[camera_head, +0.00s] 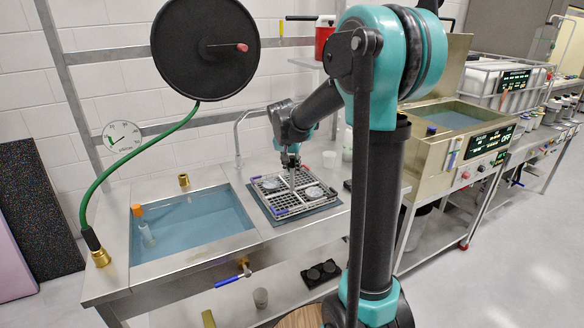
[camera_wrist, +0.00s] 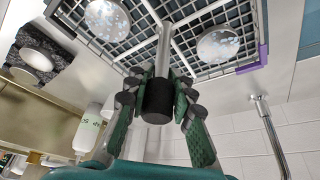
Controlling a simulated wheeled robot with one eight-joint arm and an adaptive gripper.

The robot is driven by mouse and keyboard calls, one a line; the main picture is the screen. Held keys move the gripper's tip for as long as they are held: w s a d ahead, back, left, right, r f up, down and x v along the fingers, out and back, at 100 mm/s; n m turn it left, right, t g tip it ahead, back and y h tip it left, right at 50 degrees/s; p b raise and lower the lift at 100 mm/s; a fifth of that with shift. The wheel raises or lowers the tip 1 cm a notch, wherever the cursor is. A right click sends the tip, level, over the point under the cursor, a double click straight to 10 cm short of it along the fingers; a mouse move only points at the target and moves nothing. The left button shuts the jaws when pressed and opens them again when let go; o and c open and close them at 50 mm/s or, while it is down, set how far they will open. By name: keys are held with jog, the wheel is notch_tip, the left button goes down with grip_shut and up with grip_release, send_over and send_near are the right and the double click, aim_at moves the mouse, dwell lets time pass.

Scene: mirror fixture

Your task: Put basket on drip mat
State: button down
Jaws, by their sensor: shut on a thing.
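The basket (camera_head: 299,207) is a grey wire-grid tray with a central post and round speckled discs inside. It sits over the dark slate drip mat (camera_head: 322,211), whose edge shows along the basket's front and right. I cannot tell whether the basket touches the mat or hovers slightly above it. My gripper (camera_head: 291,160) is above the middle of the basket. In the wrist view, my gripper (camera_wrist: 157,100) is shut on the black grip at the top of the basket's post; the basket's grid (camera_wrist: 185,42) spreads beyond it.
A sink of blue liquid (camera_head: 190,226) lies left of the basket, with an orange-capped tube (camera_head: 147,235) in it. A curved tap (camera_head: 237,140) stands behind. A white cup (camera_head: 329,159) is behind right. A brass-coloured tank (camera_head: 430,140) stands further right.

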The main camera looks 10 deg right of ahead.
jog(key=c, duration=1.3)
grip_release()
jog(key=v, duration=1.2)
jog(key=s+d+f+n+y, duration=0.1)
jog(key=s+d+f+n, duration=0.1)
jog(key=s+f, duration=0.9)
jog(key=s+d+f+n+y, duration=0.1)
jog(key=s+d+f+n, duration=0.2)
jog(key=s+f, duration=0.8)
jog(key=s+d, duration=0.1)
jog(key=s, duration=0.3)
jog(key=shift+s+f, duration=0.2)
